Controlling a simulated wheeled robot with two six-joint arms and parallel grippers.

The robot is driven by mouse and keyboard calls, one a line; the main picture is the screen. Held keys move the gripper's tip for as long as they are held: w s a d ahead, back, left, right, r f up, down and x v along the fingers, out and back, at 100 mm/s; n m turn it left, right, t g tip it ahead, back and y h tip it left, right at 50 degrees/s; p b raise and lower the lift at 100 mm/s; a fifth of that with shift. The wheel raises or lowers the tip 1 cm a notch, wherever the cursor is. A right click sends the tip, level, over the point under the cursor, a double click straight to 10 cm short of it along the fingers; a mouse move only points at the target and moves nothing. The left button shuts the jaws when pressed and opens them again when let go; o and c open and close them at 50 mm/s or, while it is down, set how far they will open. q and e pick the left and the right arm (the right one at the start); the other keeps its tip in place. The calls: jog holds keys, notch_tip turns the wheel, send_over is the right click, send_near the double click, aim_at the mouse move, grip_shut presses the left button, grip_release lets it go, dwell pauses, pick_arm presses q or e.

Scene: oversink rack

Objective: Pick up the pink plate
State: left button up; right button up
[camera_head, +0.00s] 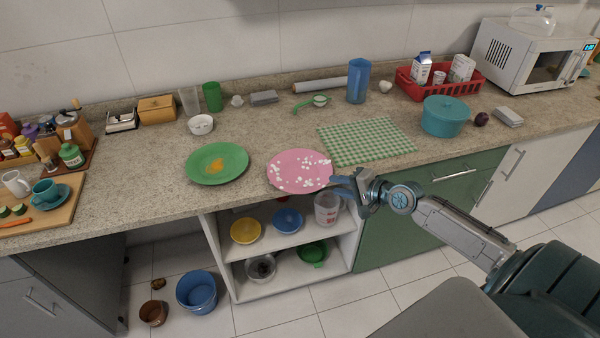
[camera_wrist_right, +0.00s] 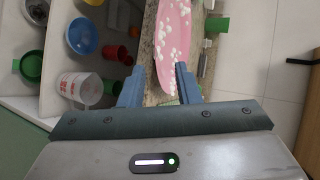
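The pink plate (camera_head: 299,170) with white spots lies flat at the front edge of the counter. My right gripper (camera_head: 342,187) is at the plate's right edge, its blue fingers pointing left towards it. In the right wrist view, the pink plate (camera_wrist_right: 171,42) extends into the gap between the two fingertips of my right gripper (camera_wrist_right: 159,76). The fingers are apart, with visible space beside the rim, so the gripper looks open. I cannot tell whether a finger touches the plate. My left gripper is not in view.
A green plate (camera_head: 217,163) with orange food lies left of the pink plate. A green checked mat (camera_head: 366,141) lies behind it to the right, and a teal pot (camera_head: 443,116) stands farther right. An open shelf (camera_head: 285,240) holding bowls and a measuring jug (camera_head: 327,208) is below the counter edge.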

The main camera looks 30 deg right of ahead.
aim_at(325, 184)
jog(key=shift+p+x, duration=0.4)
jog(key=shift+x, duration=1.95)
jog(key=shift+s+f, duration=0.1)
jog(key=shift+f, duration=0.05)
grip_shut()
